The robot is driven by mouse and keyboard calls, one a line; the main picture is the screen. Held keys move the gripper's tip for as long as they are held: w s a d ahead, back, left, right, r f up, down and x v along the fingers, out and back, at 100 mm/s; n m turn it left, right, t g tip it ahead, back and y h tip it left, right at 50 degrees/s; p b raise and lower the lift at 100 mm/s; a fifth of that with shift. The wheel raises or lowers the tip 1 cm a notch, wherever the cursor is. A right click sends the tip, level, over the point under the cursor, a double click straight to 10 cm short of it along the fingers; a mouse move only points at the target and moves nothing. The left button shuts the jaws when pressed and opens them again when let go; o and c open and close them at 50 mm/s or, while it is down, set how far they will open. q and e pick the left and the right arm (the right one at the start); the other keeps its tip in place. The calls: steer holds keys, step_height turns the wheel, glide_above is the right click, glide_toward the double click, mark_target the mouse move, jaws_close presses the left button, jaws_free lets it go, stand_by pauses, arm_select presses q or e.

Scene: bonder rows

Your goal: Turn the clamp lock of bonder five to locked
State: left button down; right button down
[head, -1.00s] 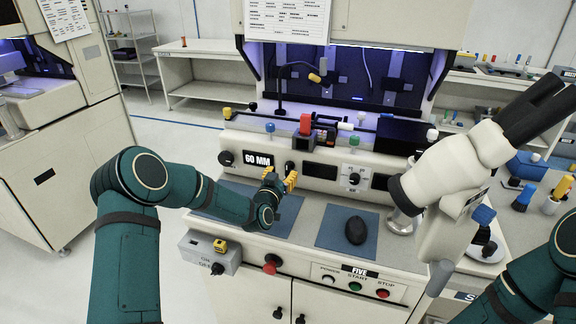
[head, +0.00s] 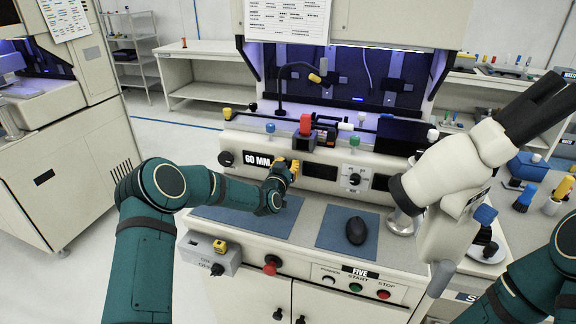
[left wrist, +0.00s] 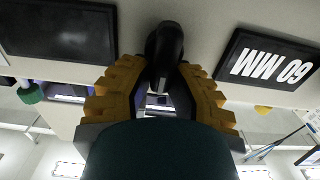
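Bonder five's front panel (head: 330,209) faces me, with a FIVE label (head: 360,272) below. A black knob (left wrist: 165,45) sits between a dark display and the 60 MM display (left wrist: 270,62), which appears upside down in the left wrist view. My left gripper (head: 285,165) has yellow fingers and is at this knob, hiding it in the head view. In the left wrist view its fingers (left wrist: 164,66) lie on both sides of the knob, seemingly touching it. Which way the knob is turned is hard to tell. My right gripper is out of view; only its arm shows.
A microscope (head: 455,165) stands at the right of the panel. A black mouse (head: 356,230) lies on a blue mat (head: 333,238). Other black knobs sit at the panel's left (head: 226,158) and right of centre (head: 354,180). A red button (head: 271,264) projects below the worktop.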

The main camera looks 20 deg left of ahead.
arm_select(q)
steer(key=n+b, duration=0.2)
steer(key=b, duration=0.1)
steer(key=shift+a+f, duration=0.15)
steer(key=shift+a, duration=0.1)
steer(key=n, duration=0.1)
steer(key=n+b, duration=0.1)
steer(key=n, duration=0.1)
steer(key=shift+a, duration=0.25)
steer(key=shift+a+f+n, duration=0.2)
steer(key=shift+f+n, duration=0.1)
steer(key=shift+n, duration=1.85)
steer(key=shift+a+f+n, duration=0.2)
steer(key=shift+f+n, duration=0.05)
steer(key=shift+n, duration=1.95)
steer(key=shift+a+f+n, duration=0.2)
steer(key=shift+f+n, duration=0.1)
steer(key=shift+n, duration=1.85)
